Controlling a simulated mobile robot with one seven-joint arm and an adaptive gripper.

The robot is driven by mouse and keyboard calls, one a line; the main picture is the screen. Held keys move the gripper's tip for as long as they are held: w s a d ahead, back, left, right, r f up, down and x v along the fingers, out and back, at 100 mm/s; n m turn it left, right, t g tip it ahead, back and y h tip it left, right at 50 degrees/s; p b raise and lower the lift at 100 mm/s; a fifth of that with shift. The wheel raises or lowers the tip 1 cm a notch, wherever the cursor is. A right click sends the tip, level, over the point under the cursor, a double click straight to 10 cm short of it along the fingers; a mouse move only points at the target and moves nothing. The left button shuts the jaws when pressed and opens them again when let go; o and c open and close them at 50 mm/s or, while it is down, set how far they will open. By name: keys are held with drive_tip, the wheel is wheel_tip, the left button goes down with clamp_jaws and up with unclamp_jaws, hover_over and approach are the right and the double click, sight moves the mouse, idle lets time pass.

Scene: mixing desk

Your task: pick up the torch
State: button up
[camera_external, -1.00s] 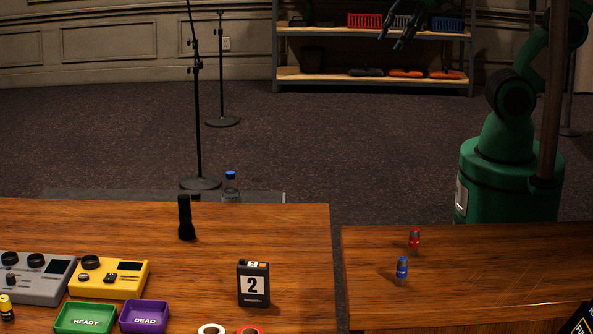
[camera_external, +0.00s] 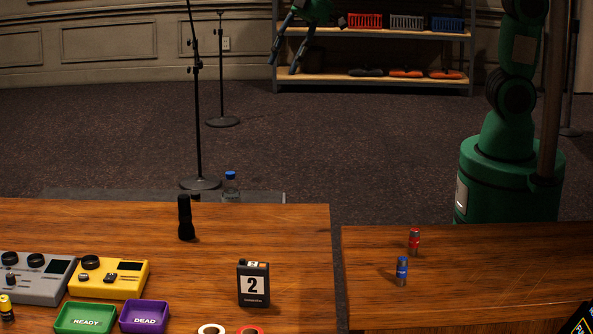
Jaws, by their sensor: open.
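The torch (camera_external: 185,218) is black and stands upright on the left wooden desk, near its back edge. My gripper (camera_external: 282,68) is at the top of the view, high up and in front of the shelf's left end as seen here. Its two dark fingers point down and are apart, with nothing between them. It is up and to the right of the torch in the picture, well clear of it.
A black pack marked 2 (camera_external: 253,284), a green READY tray (camera_external: 85,318), a purple DEAD tray (camera_external: 144,316) and a yellow device (camera_external: 108,278) share the desk. A thin stand (camera_external: 197,120) rises behind the torch. Red (camera_external: 414,240) and blue (camera_external: 402,270) batteries stand on the right desk.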

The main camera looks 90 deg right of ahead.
drive_tip(key=w+a+f+n, duration=0.1)
drive_tip(key=w+a+f, duration=0.1)
drive_tip(key=w+f, duration=0.8)
drive_tip(key=w+a+f+n+y, duration=0.1)
drive_tip(key=w+a+f+n, duration=0.1)
drive_tip(key=w+f, duration=0.8)
drive_tip(key=shift+w+a+f, duration=0.2)
drive_tip(key=shift+w+a, duration=0.2)
drive_tip(key=shift+a, duration=0.2)
drive_tip(key=shift+f, duration=0.1)
hover_over(184, 196)
drive_tip(key=s+d, duration=0.3)
wheel_tip(184, 196, down, 7)
drive_tip(key=shift+w+a, duration=0.15)
drive_tip(key=shift+w, duration=0.05)
drive_tip(key=shift+x, duration=2.6)
clamp_jaws()
